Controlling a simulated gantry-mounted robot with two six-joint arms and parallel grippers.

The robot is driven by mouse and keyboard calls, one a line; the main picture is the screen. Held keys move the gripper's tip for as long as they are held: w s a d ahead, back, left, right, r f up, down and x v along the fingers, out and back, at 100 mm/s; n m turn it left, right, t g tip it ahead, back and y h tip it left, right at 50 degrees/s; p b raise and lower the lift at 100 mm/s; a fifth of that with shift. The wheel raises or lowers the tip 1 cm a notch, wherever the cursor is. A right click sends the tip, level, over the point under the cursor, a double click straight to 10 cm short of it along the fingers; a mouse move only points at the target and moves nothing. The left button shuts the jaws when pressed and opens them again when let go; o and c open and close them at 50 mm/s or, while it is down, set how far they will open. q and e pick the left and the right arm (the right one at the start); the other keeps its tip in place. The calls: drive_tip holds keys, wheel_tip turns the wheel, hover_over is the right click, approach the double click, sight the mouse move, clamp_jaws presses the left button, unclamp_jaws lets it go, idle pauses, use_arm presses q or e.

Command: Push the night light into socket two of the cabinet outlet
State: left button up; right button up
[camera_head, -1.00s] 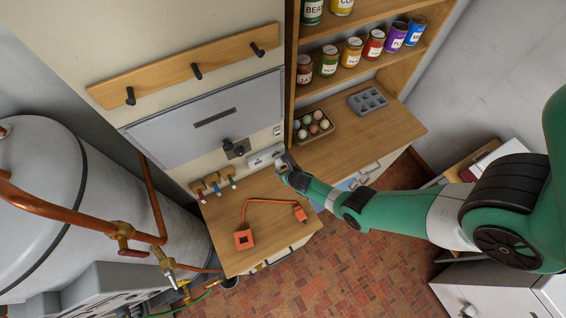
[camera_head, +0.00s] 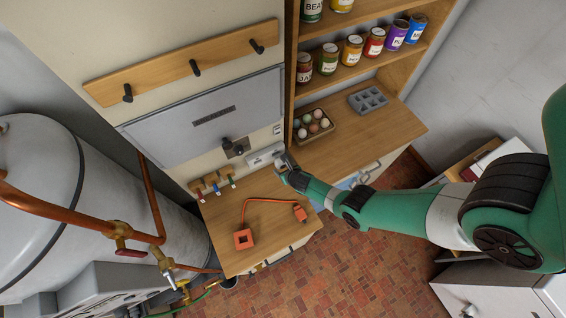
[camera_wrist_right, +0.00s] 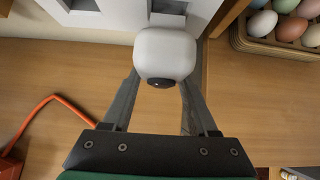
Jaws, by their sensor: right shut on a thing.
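The night light (camera_wrist_right: 166,56) is a small white rounded block with a dark round spot on its near face. My right gripper (camera_wrist_right: 163,72) is shut on it, one grey finger on each side. The white cabinet outlet (camera_head: 265,155) sits low on the wall at the back of the counter. In the right wrist view the outlet (camera_wrist_right: 118,14) shows dark socket openings, one just beyond the night light. The light's far side is hidden, so I cannot tell whether its prongs touch or enter that socket. My left gripper is not in view.
An egg tray (camera_head: 313,126) stands right of the outlet, near a grey mould tray (camera_head: 368,100). An orange cord with a square end (camera_head: 244,239) lies on the lower counter (camera_head: 225,215). Small coloured-tipped items on wood (camera_head: 212,184) stand left of the outlet.

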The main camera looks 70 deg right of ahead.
sight(283, 166)
drive_tip(key=shift+w+d+b, duration=0.35)
drive_tip(key=shift+w+d, duration=0.35)
drive_tip(key=shift+w, duration=0.1)
idle(0.5)
drive_tip(key=o, duration=1.4)
drive_tip(key=shift+r, duration=0.1)
drive_tip(key=p+v, duration=0.7)
drive_tip(key=shift+w+d+r, duration=0.15)
drive_tip(key=shift+s, duration=0.2)
drive_tip(key=shift+v, duration=2.15)
